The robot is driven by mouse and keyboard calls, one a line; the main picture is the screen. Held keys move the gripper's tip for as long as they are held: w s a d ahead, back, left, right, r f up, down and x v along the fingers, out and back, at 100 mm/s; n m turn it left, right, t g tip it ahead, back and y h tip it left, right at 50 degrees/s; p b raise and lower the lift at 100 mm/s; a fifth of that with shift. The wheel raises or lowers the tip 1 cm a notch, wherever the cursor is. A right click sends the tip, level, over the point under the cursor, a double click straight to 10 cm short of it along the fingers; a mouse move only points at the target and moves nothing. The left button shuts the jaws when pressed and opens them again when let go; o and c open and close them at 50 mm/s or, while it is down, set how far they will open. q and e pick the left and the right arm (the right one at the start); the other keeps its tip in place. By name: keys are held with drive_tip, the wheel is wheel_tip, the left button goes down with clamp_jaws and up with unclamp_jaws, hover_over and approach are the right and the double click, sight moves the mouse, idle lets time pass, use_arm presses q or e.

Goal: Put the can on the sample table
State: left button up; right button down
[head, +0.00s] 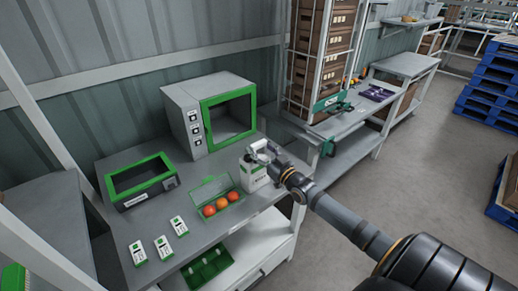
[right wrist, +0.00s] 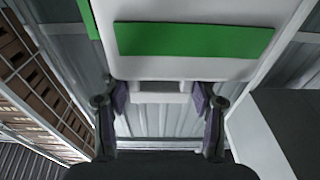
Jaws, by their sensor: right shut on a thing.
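The can (head: 252,176) is a white jerrycan-like container with a green label. It is upright at the right end of the grey sample table (head: 228,237); I cannot tell whether its base touches the top. My right gripper (head: 265,152) is at its upper part, shut on it. In the right wrist view the can (right wrist: 195,68) fills the upper middle with a green band, and the fingers of my right gripper (right wrist: 160,93) are on both sides of its handle. My left gripper is not in view.
Left of the can is a clear green-edged box (head: 235,194) with tomatoes. Behind stands a grey cabinet with a green-framed door (head: 178,93). A green-rimmed device (head: 168,160) and white-green packs (head: 137,251) are further left. A crate rack (head: 293,70) stands behind.

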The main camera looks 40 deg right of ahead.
drive_tip(key=c, duration=0.8)
unclamp_jaws()
drive_tip(key=shift+f, duration=0.1)
drive_tip(key=o, duration=0.4)
drive_tip(key=shift+s+r+p, duration=0.1)
drive_tip(key=shift+r+p, duration=0.1)
drive_tip(key=shift+p, duration=0.1)
drive_tip(key=s+f+p, duration=0.2)
drive_tip(key=s+p, duration=0.2)
drive_tip(key=s, duration=0.7)
drive_tip(key=shift+s+d, duration=0.35)
drive_tip(key=shift+d, duration=0.1)
